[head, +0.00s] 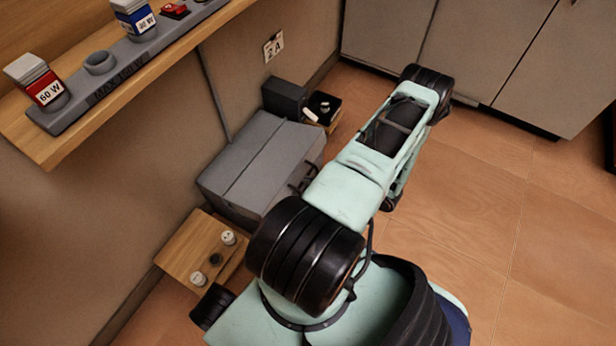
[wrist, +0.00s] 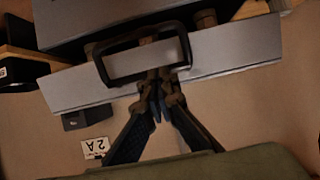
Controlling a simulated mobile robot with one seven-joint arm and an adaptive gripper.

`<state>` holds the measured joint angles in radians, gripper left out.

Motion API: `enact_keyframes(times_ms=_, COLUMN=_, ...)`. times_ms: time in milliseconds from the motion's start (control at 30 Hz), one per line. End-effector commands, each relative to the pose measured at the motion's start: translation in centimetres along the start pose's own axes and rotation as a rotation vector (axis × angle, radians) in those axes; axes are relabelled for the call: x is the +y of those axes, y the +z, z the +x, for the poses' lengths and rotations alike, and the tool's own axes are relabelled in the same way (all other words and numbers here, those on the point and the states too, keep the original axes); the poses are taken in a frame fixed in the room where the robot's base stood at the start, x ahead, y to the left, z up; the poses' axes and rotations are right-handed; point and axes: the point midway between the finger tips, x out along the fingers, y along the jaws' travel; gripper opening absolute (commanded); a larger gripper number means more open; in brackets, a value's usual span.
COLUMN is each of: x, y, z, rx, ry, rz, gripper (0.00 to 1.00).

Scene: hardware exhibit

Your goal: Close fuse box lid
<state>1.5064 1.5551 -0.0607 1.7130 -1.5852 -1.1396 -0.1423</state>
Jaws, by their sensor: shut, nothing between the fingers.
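The fuse box (head: 255,160) is a grey box low against the wall in the head view. In the wrist view a pale grey panel (wrist: 230,50), which looks like its lid, slants across the picture beside a darker grey body (wrist: 75,22). A black rectangular handle frame (wrist: 101,66) stands in front of the panel. My gripper (wrist: 158,90) is shut and empty, with its fingertips at the handle's lower edge; I cannot tell whether they touch. In the head view my gripper (head: 305,182) is beside the box's right side. How far the lid is open is unclear.
A wooden shelf (head: 130,75) with fuse holders is on the wall above. A small wooden stand (head: 190,245) with round pieces is near the box. A dark box (head: 284,98) and black tray (head: 322,107) sit behind it.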

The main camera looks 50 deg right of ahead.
Motion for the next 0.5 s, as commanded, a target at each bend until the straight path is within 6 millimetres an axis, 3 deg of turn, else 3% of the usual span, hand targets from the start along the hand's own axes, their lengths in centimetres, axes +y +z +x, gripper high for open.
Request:
enact_keyframes(times_ms=233, x=0.0, y=2.4, z=1.4, rx=0.121, ry=-0.002, rz=-0.002, gripper=0.0)
enact_keyframes(times_ms=500, x=0.0, y=4.7, z=2.6, rx=0.117, ry=-0.003, rz=-0.002, gripper=0.0)
